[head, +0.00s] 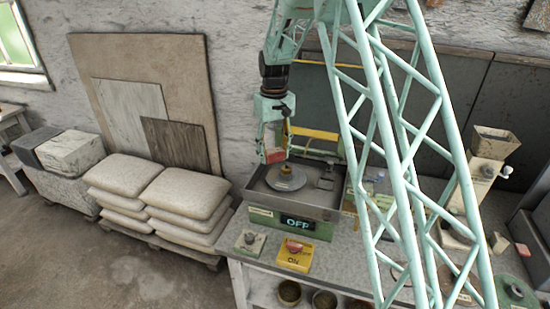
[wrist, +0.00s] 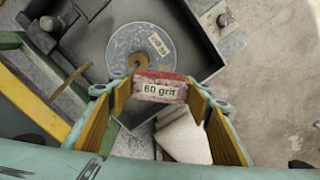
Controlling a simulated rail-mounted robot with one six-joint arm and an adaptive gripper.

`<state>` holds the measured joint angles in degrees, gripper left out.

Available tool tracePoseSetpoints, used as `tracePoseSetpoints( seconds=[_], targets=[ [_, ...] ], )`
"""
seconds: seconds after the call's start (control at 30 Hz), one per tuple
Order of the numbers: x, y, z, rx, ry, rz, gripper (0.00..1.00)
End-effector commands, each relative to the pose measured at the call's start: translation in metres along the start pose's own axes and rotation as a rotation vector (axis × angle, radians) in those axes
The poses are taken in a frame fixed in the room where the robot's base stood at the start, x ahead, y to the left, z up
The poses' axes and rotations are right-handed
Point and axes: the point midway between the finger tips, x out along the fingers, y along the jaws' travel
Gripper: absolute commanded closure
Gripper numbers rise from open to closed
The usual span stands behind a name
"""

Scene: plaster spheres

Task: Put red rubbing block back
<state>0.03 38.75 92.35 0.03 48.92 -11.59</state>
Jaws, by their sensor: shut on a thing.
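In the head view the block (head: 274,156) shows as a small red patch at the lower end of my gripper (head: 272,148). The gripper holds it in the air at the left side of the grinding machine (head: 262,216). A round grey disc (head: 286,178) lies in the machine's tray; in the wrist view the disc (wrist: 128,48) is beyond the block.
The machine's display (head: 297,223) reads OFF. Stacked pale sacks (head: 190,185) stand left of the bench. A hopper device (head: 494,143) and small items occupy the bench's right. My lattice column crosses the view.

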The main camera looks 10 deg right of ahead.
Motion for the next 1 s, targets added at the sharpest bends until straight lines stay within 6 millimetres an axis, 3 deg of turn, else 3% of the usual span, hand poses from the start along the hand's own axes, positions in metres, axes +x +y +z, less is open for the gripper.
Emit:
tracePoseSetpoints(
  seconds=[0.7, 1.0],
  targets=[
    [-0.015, -0.02, 0.098, 0.156, 0.001, 0.0, 0.67],
    [-0.019, -0.026, 0.124, 0.196, 0.002, 0.0, 0.67]
  ],
)
